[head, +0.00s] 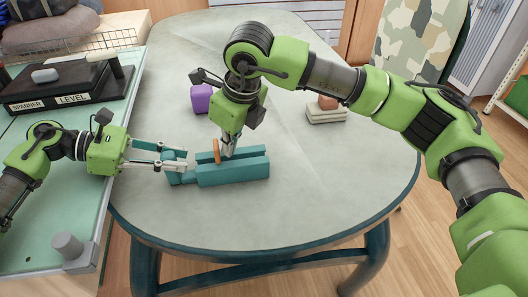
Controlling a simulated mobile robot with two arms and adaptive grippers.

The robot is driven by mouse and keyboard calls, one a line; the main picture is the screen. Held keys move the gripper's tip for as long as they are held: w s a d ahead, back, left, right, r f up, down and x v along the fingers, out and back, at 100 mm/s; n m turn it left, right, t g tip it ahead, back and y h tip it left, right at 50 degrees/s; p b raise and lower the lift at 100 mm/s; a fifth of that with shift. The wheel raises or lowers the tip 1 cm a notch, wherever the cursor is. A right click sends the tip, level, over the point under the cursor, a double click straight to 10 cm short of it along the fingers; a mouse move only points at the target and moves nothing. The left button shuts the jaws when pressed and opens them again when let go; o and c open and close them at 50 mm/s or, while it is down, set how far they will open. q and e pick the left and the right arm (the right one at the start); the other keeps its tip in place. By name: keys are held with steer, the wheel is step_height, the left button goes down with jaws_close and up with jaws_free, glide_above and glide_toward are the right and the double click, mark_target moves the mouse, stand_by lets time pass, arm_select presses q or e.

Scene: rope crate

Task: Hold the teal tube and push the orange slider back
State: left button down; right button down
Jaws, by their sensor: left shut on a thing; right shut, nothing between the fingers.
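The teal tube (235,175) lies lengthwise on the grey table, with a groove along its top. My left gripper (183,161) comes in from the left and is shut on the tube's narrower left end. The orange slider (216,151) stands upright out of the tube, left of its middle. My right gripper (227,151) points down just right of the slider, shut and empty. It is close beside the slider; I cannot tell whether they touch. The fingertips partly hide the tube's groove.
A purple block (201,99) stands behind the tube. A pale stack (326,114) with a reddish-brown block (328,102) is at the back right. A green-topped bench (50,140) with a black spanner and level box (65,86) is at the left.

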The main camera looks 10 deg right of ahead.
arm_select(q)
steer(key=shift+f, duration=0.1)
arm_select(e)
steer(key=shift+r, duration=1.6)
steer(key=r, duration=0.1)
steer(key=d+r, duration=0.1)
steer(key=r, duration=0.1)
steer(key=shift+r, duration=0.3)
arm_select(q)
steer(key=c, duration=1.7)
jaws_free()
steer(key=v, duration=1.2)
